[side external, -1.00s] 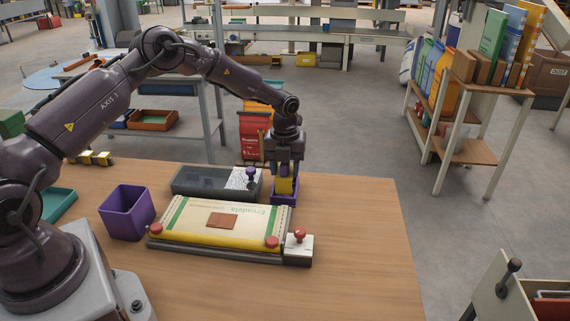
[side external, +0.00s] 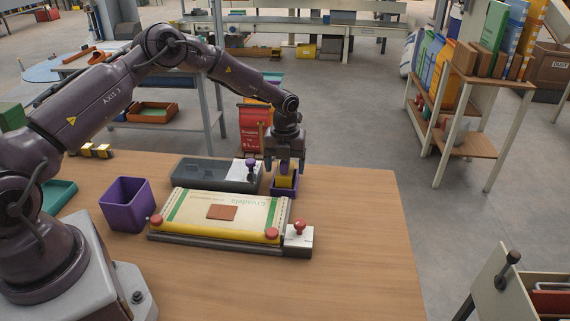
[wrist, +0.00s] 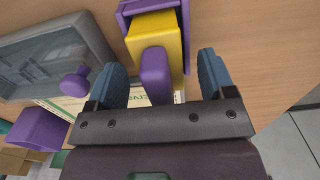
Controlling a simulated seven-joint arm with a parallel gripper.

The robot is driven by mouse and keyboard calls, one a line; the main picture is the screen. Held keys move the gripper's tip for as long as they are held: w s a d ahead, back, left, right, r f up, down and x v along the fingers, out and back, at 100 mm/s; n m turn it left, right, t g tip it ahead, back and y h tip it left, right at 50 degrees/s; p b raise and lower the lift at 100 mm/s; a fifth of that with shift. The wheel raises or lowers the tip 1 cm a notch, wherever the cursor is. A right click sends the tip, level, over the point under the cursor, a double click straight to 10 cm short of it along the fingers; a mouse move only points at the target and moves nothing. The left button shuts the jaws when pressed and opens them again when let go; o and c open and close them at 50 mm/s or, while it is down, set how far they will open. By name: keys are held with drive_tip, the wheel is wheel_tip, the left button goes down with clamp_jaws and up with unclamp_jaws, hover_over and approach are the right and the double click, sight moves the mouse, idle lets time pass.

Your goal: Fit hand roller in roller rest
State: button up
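The hand roller is a yellow block (side external: 286,178) with a purple handle. It sits in the purple roller rest (side external: 284,192), a small open box at the right back of the table. In the wrist view the yellow body (wrist: 158,30) lies between the rest's walls (wrist: 124,18), and the purple handle (wrist: 155,78) points toward my gripper. My gripper (side external: 285,160) is above the roller. In the wrist view its blue-grey fingers (wrist: 160,80) are spread, one on each side of the handle, with a visible gap on both sides.
A grey box with a purple knob (side external: 251,163) stands left of the rest. In front lies a cream sack (side external: 245,207) on a flat device with red knobs. A purple bin (side external: 127,205) stands further left. The table's right side is clear.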

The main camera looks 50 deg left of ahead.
wheel_tip(320, 180, up, 12)
drive_tip(key=s+d+r+n+t, duration=0.2)
drive_tip(key=s+r+n, duration=0.4)
drive_tip(key=s+n, duration=0.3)
drive_tip(key=s+d+r+n+t, duration=0.1)
drive_tip(key=s+d+r+n, duration=0.3)
drive_tip(key=s+n, duration=0.5)
drive_tip(key=s+d+r+n+t, duration=0.2)
drive_tip(key=s+d+r+n, duration=0.2)
drive_tip(key=s+r+n, duration=0.4)
drive_tip(key=s+n, duration=0.1)
drive_tip(key=s, duration=0.5)
drive_tip(key=shift+s+t, duration=0.15)
drive_tip(key=shift+t, duration=0.15)
drive_tip(key=shift+r, duration=0.1)
